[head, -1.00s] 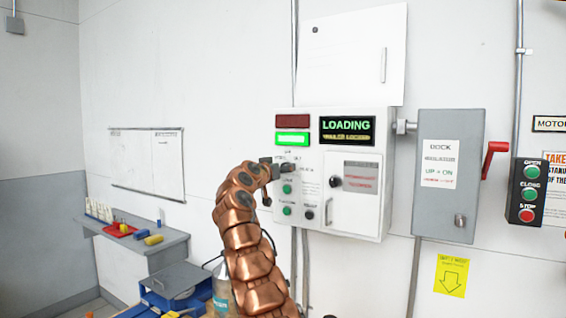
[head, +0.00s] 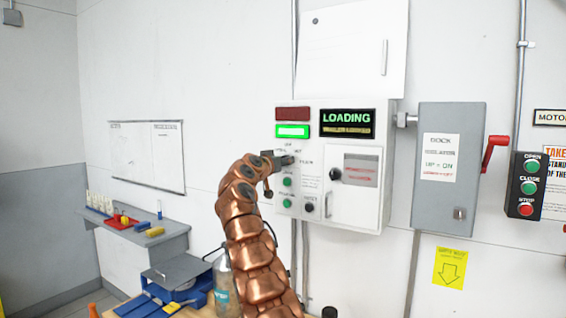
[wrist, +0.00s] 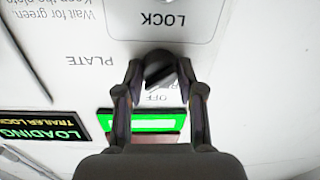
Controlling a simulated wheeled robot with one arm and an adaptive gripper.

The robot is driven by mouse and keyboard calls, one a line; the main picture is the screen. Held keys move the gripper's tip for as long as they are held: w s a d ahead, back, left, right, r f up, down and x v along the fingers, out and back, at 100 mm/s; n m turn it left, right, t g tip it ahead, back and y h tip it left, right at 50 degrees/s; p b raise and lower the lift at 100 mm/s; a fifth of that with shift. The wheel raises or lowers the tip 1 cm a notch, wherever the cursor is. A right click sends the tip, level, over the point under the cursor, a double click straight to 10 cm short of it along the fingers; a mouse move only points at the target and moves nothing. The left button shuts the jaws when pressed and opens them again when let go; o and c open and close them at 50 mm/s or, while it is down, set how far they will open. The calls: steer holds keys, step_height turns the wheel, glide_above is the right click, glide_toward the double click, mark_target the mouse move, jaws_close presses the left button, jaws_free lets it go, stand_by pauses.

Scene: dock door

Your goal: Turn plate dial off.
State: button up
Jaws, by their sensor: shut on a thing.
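The plate dial is a black knob on the white control panel (head: 364,220), beside the printed words PLATE and OFF. It shows in the wrist view (wrist: 158,70), where the panel lettering appears upside down. My gripper (wrist: 160,84) is shut on the dial, with one finger on each side of it. The knob's bar sits slanted between the fingertips. In the head view my gripper (head: 275,161) is at the panel's upper left, just below the lit green indicator (head: 293,131), and hides most of the dial.
The LOADING display (head: 346,123) is lit. Green buttons (head: 287,182) and a black knob (head: 309,207) lie below the gripper. A black latch knob (head: 335,174) is on the small panel door. A grey isolator box (head: 447,205) with a red lever (head: 494,152) stands at right.

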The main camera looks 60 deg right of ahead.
steer(key=shift+a+n, duration=0.1)
steer(key=shift+n, duration=0.3)
steer(key=n, duration=0.4)
steer(key=shift+r, duration=0.2)
steer(key=n+p, duration=0.2)
steer(key=n, duration=0.2)
steer(key=shift+n+y, duration=0.3)
stand_by(0.3)
steer(key=o, duration=1.1)
steer(key=shift+f, duration=0.1)
steer(key=shift+o, duration=0.2)
